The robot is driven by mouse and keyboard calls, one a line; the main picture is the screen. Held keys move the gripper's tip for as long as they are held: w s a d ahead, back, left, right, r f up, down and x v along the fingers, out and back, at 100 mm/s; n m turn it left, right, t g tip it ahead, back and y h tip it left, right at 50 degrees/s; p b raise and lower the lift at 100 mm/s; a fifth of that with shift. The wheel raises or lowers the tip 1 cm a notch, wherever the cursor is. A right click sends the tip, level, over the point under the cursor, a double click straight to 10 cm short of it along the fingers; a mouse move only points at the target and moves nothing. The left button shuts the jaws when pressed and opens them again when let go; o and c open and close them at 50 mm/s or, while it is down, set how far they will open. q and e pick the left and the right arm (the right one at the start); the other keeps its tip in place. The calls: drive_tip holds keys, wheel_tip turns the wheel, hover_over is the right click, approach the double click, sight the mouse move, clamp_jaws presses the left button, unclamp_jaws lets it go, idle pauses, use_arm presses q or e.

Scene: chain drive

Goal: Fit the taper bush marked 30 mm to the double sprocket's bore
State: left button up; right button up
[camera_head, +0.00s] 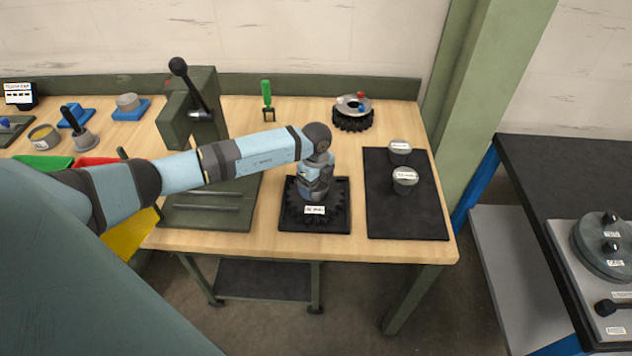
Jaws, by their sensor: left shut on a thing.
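A dark toothed sprocket (335,217) with a small white label lies on a black square pad at the front middle of the bench. It looks like the double sprocket, but I cannot read its label. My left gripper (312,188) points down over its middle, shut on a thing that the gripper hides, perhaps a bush. I cannot tell whether that thing is in the bore. Two grey taper bushes stand on the dark mat at the right, one behind (399,158) and one in front (404,187). Their labels are too small to read. My right gripper is out of view.
A green press (190,110) with a black-knobbed lever stands left of the sprocket. Another toothed wheel with red and blue parts (353,120) lies at the back right. The dark mat (410,222) has bare room in front. Coloured bins and small tools are at the left.

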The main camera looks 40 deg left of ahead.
use_arm(q)
drive_tip(key=shift+f+b, duration=0.65)
drive_tip(key=shift+f, duration=0.35)
drive_tip(key=o, duration=1.2)
drive_tip(key=shift+r, duration=0.15)
wheel_tip(320, 180, up, 14)
drive_tip(key=shift+f+b, duration=0.2)
drive_tip(key=shift+b, duration=0.8)
